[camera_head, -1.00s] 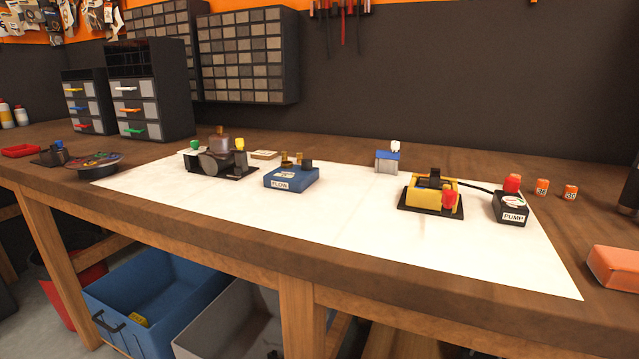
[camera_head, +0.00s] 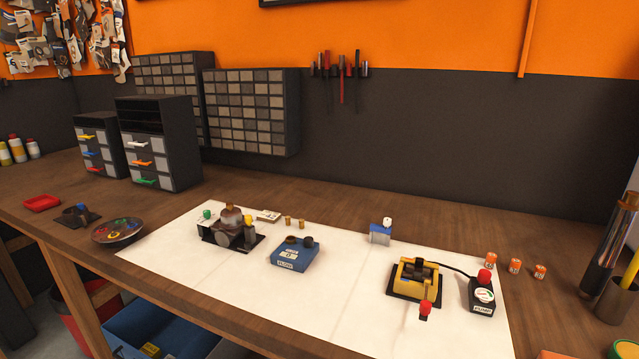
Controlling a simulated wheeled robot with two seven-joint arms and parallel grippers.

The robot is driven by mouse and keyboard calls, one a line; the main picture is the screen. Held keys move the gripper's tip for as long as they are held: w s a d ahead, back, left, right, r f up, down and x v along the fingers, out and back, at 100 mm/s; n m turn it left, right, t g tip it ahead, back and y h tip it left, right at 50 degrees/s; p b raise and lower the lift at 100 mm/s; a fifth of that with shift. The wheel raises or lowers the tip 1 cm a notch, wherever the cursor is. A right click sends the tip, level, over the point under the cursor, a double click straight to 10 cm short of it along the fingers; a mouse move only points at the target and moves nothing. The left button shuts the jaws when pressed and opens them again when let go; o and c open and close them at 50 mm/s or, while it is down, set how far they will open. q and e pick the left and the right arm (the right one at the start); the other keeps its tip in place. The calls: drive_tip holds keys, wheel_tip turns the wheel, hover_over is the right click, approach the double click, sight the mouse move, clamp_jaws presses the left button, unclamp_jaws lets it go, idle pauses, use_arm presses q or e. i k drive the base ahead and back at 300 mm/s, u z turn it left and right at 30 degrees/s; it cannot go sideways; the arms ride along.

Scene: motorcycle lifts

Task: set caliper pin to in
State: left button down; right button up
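A yellow caliper-like unit (camera_head: 417,278) stands on a black base at the right of the white mat. A pin with a red knob (camera_head: 425,310) sticks out from its front side, toward the table's front edge. I take this to be the caliper pin, but no label shows. I cannot tell whether it is in or out. A dark cable runs from the unit to a black box with a red button, labelled PUMP (camera_head: 482,296). Neither of my grippers is in view.
On the white mat (camera_head: 345,295) also stand a blue FLOW box (camera_head: 293,254), a dark unit with green and yellow knobs (camera_head: 231,228) and a small blue-grey block (camera_head: 381,233). Orange canisters (camera_head: 515,266) and a cup (camera_head: 617,301) are at the right. The mat before the caliper is clear.

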sight(425, 306)
drive_tip(key=z, duration=0.55)
drive_tip(key=k, duration=1.35)
drive_tip(key=i, duration=0.85)
drive_tip(key=u, duration=0.25)
